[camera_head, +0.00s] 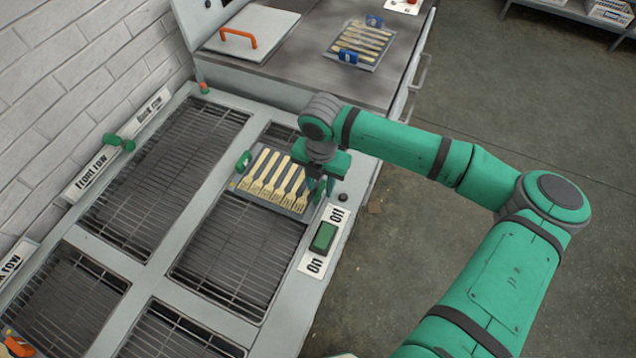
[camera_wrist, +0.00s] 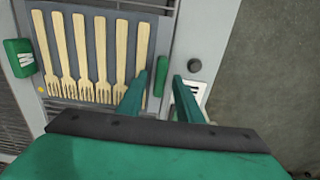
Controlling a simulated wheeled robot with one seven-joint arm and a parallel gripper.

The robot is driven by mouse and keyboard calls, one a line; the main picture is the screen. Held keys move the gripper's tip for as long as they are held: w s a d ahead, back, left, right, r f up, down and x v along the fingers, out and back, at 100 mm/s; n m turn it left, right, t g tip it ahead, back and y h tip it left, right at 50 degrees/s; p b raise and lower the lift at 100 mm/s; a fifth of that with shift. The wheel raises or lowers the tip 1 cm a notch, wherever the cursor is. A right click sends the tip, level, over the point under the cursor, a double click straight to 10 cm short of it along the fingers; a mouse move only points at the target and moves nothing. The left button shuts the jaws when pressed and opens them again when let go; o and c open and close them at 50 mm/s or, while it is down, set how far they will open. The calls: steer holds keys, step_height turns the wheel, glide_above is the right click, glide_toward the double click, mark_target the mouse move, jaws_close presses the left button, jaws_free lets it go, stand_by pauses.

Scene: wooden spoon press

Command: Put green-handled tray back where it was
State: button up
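The green-handled tray (camera_head: 278,206) is grey and holds several wooden forks in a row. It lies on the upper end of the right-hand front rack. Its left green handle (camera_head: 243,161) is clear of my gripper; it also shows in the wrist view (camera_wrist: 19,58). My gripper (camera_head: 322,186) is at the tray's right side. In the wrist view my two green fingers (camera_wrist: 160,82) are apart, with the tray's right green handle (camera_wrist: 160,75) showing between their tips. I cannot tell whether the fingers touch it.
A green switch (camera_head: 323,237) with On and Off labels is just below my gripper. A blue-handled tray (camera_head: 374,62) of wooden pieces lies on the far metal top, beside a lid with an orange handle (camera_head: 238,36). Wire racks (camera_head: 160,185) to the left are empty.

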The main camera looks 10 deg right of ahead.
steer(key=shift+s+d+r, duration=0.1)
steer(key=shift+d+r, duration=0.05)
steer(key=shift+r, duration=0.25)
step_height(320, 180, up, 12)
steer(key=shift+f, duration=0.25)
